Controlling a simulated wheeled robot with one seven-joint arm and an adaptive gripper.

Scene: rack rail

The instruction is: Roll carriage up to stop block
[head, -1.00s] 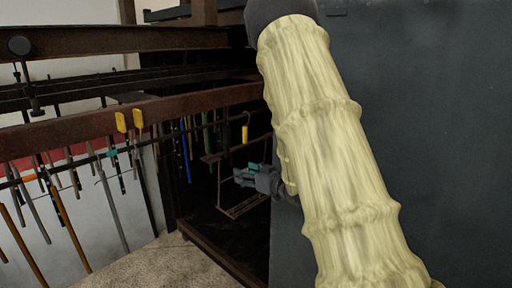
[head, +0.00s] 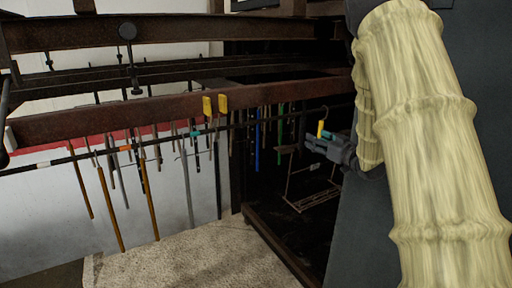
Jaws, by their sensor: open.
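A thin dark rail (head: 120,146) with orange and teal bands runs across the view below a rusty beam. Near its right end, a hook and a yellow piece (head: 320,129) hang above a thin wire frame (head: 312,199); these look like the carriage, but I cannot be sure. A pair of yellow blocks (head: 215,105) sits at the rusty beam, left of it; I cannot tell whether either is the stop block.
Several rods and tools (head: 150,200) hang along the rail to the left. The rusty beam (head: 100,118) runs above it. A large dark panel (head: 365,235) stands behind my arm at right. The pale floor (head: 190,260) at lower middle is clear.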

